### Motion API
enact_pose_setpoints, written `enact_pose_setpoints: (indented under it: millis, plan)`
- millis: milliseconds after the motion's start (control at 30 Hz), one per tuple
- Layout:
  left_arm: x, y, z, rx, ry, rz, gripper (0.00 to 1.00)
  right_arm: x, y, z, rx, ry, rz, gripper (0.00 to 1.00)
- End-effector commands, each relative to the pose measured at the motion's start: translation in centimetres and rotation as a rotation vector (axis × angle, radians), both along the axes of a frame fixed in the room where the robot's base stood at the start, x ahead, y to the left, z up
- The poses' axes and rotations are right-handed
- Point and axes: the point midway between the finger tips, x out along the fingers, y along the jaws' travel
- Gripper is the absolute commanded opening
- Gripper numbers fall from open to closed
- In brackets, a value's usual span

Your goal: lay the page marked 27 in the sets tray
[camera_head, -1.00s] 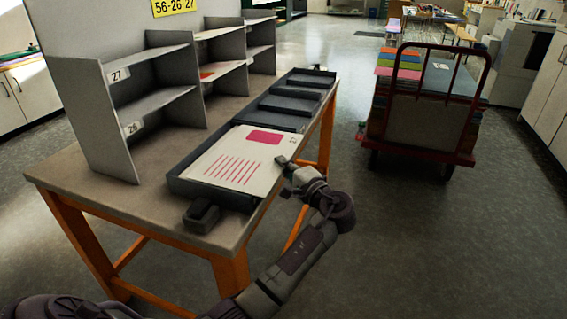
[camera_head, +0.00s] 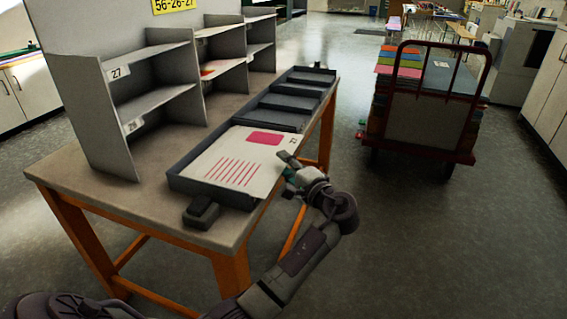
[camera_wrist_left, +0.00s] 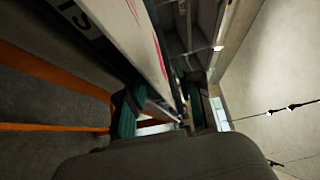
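The page (camera_head: 238,160) is white with a pink block, pink lines and a small mark near its right corner that looks like 27. It lies inside the nearest dark tray (camera_head: 212,197) on the table and also shows in the left wrist view (camera_wrist_left: 146,45). My left gripper (camera_head: 287,167) is at the tray's right edge, beside the page's marked corner. In the left wrist view its teal finger pads (camera_wrist_left: 162,112) stand apart, with the page and tray edge beyond and between them. It looks open. My right gripper is not in view.
A grey shelf unit (camera_head: 113,108) with labels 27 and 26 stands on the table (camera_head: 120,205). More dark trays (camera_head: 283,103) run behind the near one. A loaded cart (camera_head: 425,115) stands at the right.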

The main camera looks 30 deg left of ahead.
Motion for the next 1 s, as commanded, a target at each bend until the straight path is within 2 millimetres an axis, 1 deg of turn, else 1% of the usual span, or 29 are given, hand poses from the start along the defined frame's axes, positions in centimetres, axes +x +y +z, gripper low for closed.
enact_pose_setpoints:
  millis: [300, 400, 500, 667, 867, 900, 967, 1000]
  plan:
    - [-2.5, -6.1, -0.1, -0.003, 0.000, -0.004, 0.35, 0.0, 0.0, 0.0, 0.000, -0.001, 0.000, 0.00]
    - [-3.2, -7.8, -0.1, -0.003, 0.000, -0.003, 0.35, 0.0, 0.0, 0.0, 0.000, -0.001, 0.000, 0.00]
    - [-3.7, -9.1, -0.1, -0.003, 0.000, -0.002, 0.35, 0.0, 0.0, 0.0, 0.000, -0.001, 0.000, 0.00]
    - [-4.2, -10.1, -0.1, -0.002, 0.000, -0.001, 0.35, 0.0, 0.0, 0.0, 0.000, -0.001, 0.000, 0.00]
    - [-4.2, -10.3, -0.1, -0.001, -0.001, -0.001, 0.35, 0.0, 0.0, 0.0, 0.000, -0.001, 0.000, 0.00]
    - [-4.2, -10.3, -0.1, -0.001, 0.000, -0.001, 0.29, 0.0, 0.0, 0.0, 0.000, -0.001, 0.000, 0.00]
    - [-4.1, -10.3, -0.4, -0.003, 0.009, -0.008, 0.19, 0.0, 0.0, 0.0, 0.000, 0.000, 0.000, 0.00]
    - [-3.9, -10.3, -0.8, -0.007, 0.022, -0.019, 0.12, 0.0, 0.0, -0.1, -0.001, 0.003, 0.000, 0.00]
